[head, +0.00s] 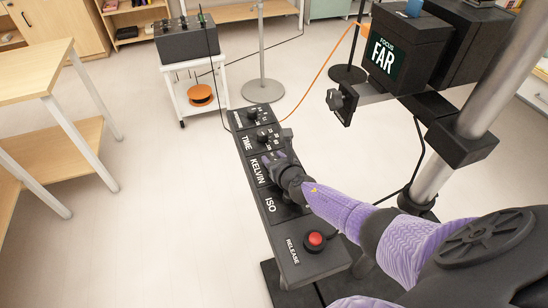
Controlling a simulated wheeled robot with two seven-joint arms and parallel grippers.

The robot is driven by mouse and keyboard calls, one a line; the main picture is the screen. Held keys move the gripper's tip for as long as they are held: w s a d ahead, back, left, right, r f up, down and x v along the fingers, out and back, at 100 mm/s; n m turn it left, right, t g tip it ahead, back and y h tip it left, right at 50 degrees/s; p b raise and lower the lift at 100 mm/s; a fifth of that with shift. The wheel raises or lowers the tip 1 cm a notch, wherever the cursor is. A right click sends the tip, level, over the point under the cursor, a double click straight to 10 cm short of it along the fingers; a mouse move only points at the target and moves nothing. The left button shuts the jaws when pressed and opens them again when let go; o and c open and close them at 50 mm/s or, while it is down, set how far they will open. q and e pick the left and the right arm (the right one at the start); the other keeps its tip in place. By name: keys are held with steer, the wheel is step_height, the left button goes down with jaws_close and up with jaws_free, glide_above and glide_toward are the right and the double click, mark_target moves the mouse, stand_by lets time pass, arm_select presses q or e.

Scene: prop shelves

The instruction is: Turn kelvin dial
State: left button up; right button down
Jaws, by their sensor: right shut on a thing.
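The black control panel (268,236) runs through the middle of the head view, with labelled sections TIME, KELVIN, ISO and RELEASE. The KELVIN label (258,170) is readable at the panel's left side. My right gripper (274,160) reaches in from the lower right and is shut on the kelvin dial beside that label. The dial itself is mostly hidden by the gripper, so its setting cannot be read. My left gripper is not in view.
The time dial (263,135) stands just beyond my right gripper. A red release button (315,239) is at the panel's near end. A black camera box marked FOCUS FAR (405,47) stands at the upper right. A white cart (178,98) stands behind; open floor lies left.

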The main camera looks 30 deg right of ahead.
mark_target(274, 159)
steer(key=shift+c, duration=1.6)
jaws_free()
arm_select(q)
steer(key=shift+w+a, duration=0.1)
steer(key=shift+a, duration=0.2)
arm_select(e)
steer(key=shift+o, duration=0.4)
step_height(274, 159, up, 10)
steer(key=p, duration=0.9)
steer(key=shift+f, duration=0.15)
steer(key=shift+r, duration=0.2)
steer(key=shift+f, duration=0.1)
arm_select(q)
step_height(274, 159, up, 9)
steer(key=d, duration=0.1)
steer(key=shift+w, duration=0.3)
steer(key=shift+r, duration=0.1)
